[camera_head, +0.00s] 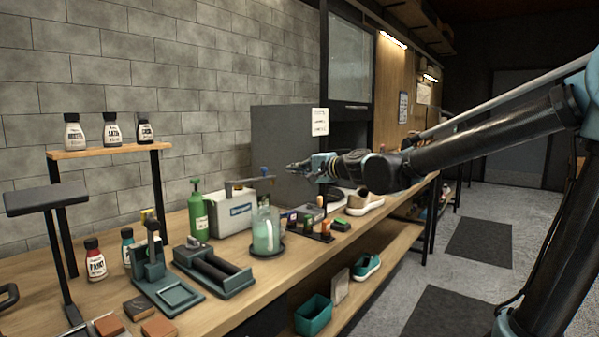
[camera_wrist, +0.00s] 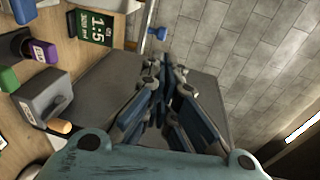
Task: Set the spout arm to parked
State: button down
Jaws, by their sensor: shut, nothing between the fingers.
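The spout arm (camera_head: 248,181) is a thin dark bar in the head view. A small blue knob (camera_head: 264,171) shows near the bar's outer end; a blue knob also shows in the wrist view (camera_wrist: 158,33), beyond the fingertips. My gripper (camera_head: 292,168) is just right of the bar's end, with a small gap seen in the picture; true depth is unclear. Its fingers (camera_wrist: 165,85) are shut and empty.
A tall grey cabinet (camera_head: 283,130) stands behind my gripper. A green bottle (camera_head: 198,212) stands left of the dispenser. Small coloured blocks (camera_head: 317,225) and a shoe (camera_head: 363,205) lie to the right. A green sign (camera_wrist: 92,27) shows in the wrist view.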

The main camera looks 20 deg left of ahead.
jog(key=x, duration=1.1)
dwell(0.3)
jog(key=shift+w+a, duration=0.8)
jog(key=shift+a, duration=0.1)
jog(key=w+v, duration=0.1)
jog(key=v, duration=1.3)
jog(key=shift+w+d, duration=0.3)
jog(key=shift+d, duration=0.15)
